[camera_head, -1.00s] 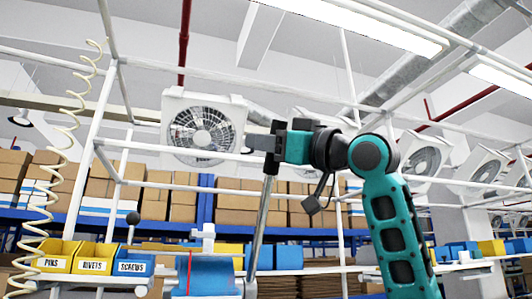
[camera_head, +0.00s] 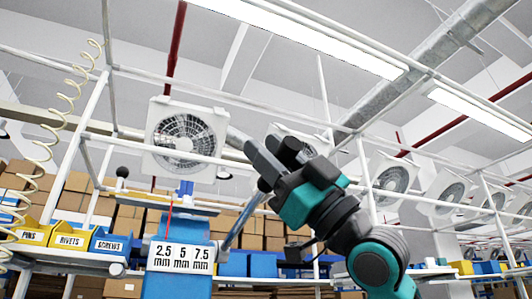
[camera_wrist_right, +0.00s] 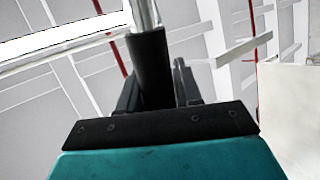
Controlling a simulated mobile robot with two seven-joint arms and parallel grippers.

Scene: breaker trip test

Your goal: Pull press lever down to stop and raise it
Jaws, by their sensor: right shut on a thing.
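The press (camera_head: 180,255) is a blue block with a white scale plate reading 2.5, 5 and 7.5 mm, at the bottom left of centre in the head view. A thin red pointer (camera_head: 168,222) stands above the plate. The press lever (camera_head: 241,220) is a metal rod leaning up to the right from beside the press. My right gripper (camera_head: 268,165) is shut on the lever's upper end. In the right wrist view, the lever's dark grip (camera_wrist_right: 151,70) sits between the fingers, with bare rod beyond it. My left gripper is not in view.
Yellow and blue bins (camera_head: 70,238) labelled pins, rivets and screws stand left of the press. A coiled cream hose (camera_head: 62,125) hangs at the left. White frame bars (camera_head: 335,135) cross overhead. A black ball knob (camera_head: 123,172) stands behind the bins. Boxed shelves and fans lie behind.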

